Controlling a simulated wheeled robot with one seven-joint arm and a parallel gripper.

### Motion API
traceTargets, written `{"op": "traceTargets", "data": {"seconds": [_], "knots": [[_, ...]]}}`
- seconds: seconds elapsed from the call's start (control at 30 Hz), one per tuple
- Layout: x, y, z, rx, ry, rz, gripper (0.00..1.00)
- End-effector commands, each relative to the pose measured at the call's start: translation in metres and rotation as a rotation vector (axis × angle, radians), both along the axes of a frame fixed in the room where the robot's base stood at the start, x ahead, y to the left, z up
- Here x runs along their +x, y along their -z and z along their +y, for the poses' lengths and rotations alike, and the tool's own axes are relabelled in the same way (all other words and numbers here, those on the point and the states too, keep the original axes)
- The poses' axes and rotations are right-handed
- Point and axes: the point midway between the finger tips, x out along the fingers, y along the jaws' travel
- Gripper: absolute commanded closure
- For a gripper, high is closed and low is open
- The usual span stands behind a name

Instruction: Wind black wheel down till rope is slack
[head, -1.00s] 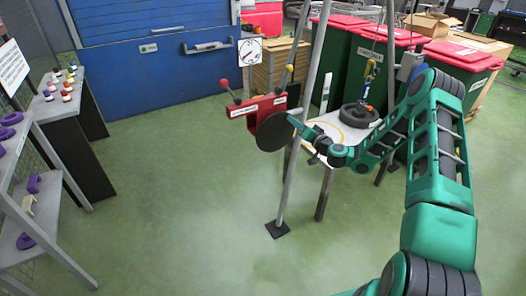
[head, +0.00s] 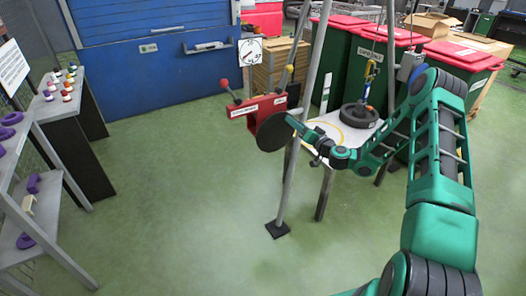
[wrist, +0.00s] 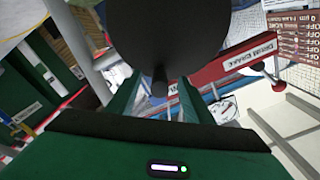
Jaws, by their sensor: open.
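The black wheel (head: 271,133) is a round disc on the side of the red winch (head: 262,104). In the wrist view the wheel (wrist: 165,30) fills the top middle, and a dark knob (wrist: 159,82) sticks out from it between my fingers. My gripper (head: 291,119) is at the wheel's upper right edge; its fingers stand open around the knob, with gaps on both sides. A black ring-shaped weight (head: 360,115) sits on the white platform (head: 328,122) under a yellow-and-blue hook (head: 368,78). The rope is too thin to judge its tension.
A grey frame post (head: 303,110) stands just right of the wheel. Green bins with red lids (head: 380,75) stand behind the platform. A shelf with purple parts (head: 38,215) is at the left. The green floor between is clear.

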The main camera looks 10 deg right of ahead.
Motion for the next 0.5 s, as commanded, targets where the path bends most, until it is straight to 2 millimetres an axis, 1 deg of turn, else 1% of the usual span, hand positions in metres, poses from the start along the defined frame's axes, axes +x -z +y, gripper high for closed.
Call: {"op": "traceTargets", "data": {"seconds": [0.5], "knots": [[-0.034,0.0,-0.011,0.0,0.001,0.0,0.53]]}}
